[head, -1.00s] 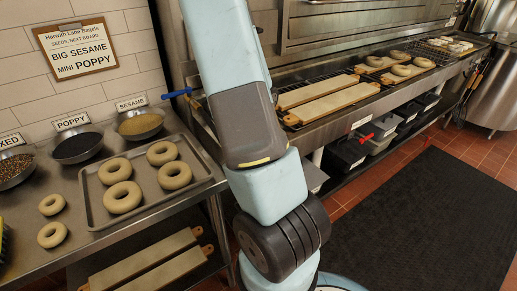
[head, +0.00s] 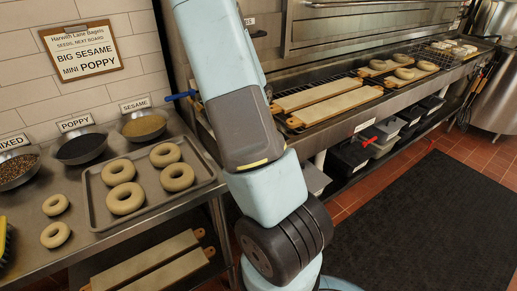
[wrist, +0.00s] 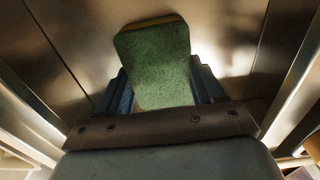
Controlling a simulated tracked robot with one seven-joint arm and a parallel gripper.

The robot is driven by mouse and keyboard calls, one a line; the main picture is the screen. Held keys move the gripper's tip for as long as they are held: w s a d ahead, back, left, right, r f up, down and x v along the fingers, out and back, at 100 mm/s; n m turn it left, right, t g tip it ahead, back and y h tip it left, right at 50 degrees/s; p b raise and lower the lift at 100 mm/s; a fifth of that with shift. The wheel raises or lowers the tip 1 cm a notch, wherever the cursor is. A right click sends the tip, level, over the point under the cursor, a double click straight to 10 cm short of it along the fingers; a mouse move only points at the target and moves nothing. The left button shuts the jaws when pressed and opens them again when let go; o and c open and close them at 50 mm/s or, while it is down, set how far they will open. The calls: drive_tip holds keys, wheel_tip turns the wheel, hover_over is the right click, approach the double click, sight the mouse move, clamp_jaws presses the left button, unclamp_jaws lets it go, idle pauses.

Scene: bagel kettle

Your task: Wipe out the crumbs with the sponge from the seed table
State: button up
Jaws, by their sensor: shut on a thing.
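My gripper (wrist: 162,88) is shut on a green sponge (wrist: 155,55) with a tan edge, seen in the wrist view between its two dark blue fingers. Brushed metal faces lie beyond the sponge. I cannot tell whether it touches them. In the head view my arm rises out of the top of the picture, so the gripper and sponge are hidden there. The steel seed table (head: 95,246) is at the left. No crumbs can be made out on it.
The table holds a tray (head: 205,181) of several bagels, two smaller bagels (head: 55,220), and bowls of mixed seeds (head: 17,170), poppy (head: 80,147) and sesame (head: 143,125). A yellow-and-black thing (head: 5,240) is at the left edge. A counter with boards (head: 318,94) stands right. The dark floor mat (head: 425,220) is clear.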

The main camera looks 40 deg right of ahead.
drive_tip(key=shift+w+d, duration=0.15)
drive_tip(key=shift+w, duration=1.8)
drive_tip(key=shift+w+d, duration=0.15)
drive_tip(key=shift+w, duration=1.75)
drive_tip(key=shift+r, duration=3)
drive_tip(key=shift+r, duration=0.15)
drive_tip(key=shift+r, duration=1.35)
